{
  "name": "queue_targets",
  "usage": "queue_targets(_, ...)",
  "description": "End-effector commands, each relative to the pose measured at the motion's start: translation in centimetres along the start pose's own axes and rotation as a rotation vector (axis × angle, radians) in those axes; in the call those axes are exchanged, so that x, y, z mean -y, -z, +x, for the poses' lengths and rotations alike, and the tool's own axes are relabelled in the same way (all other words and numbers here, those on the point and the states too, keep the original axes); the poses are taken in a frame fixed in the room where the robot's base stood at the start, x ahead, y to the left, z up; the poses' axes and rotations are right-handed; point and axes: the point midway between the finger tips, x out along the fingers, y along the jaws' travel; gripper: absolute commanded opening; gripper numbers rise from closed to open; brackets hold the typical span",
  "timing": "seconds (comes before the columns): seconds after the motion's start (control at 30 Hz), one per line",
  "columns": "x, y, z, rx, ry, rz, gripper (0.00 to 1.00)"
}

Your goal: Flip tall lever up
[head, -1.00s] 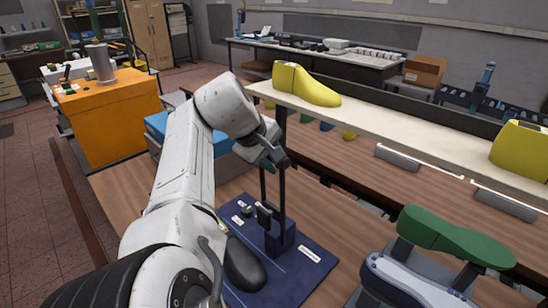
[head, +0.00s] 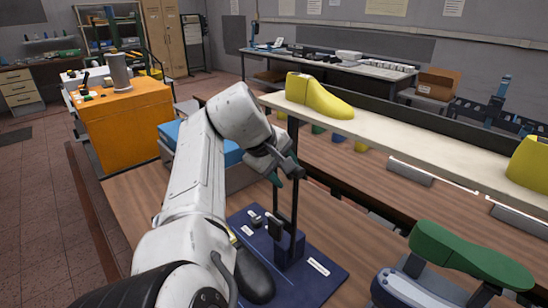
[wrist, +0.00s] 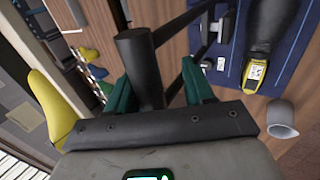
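The tall lever (head: 294,210) is a dark frame of two thin bars. It stands nearly upright on a dark blue base plate (head: 325,283) on the wooden bench. Its top is hidden by my gripper (head: 284,172) in the head view. In the wrist view, the lever's thick dark crossbar (wrist: 139,60) lies between the two green fingers of my gripper (wrist: 158,80). The fingers are apart. The left finger is close to the crossbar, and a gap shows toward the right finger. Whether either touches it, I cannot tell.
A dark shoe-shaped piece (head: 254,277) lies on the plate beside my arm. A green last (head: 468,254) stands at right. A pale shelf (head: 420,140) with a yellow last (head: 320,97) runs behind the lever. An orange cabinet (head: 125,125) stands at left.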

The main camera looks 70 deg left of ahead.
Motion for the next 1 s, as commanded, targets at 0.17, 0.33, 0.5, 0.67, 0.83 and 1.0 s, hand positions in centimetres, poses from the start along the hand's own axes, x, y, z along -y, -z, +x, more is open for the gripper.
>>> queue_targets(0.17, 0.1, 0.2, -1.4, -0.006, 0.0, -0.001, 0.52)
queue_targets(0.33, 0.0, -0.1, -3.5, -0.004, -0.003, 0.005, 0.52)
queue_targets(0.5, 0.1, -0.1, -6.6, -0.003, -0.001, 0.005, 0.52)
queue_targets(0.67, 0.1, -0.1, -8.8, 0.0, 0.001, 0.004, 0.52)
queue_targets(0.83, 0.0, -0.2, -9.9, 0.002, 0.002, 0.004, 0.52)
queue_targets(1.0, 0.0, -0.2, -10.1, 0.003, 0.003, 0.004, 0.52)
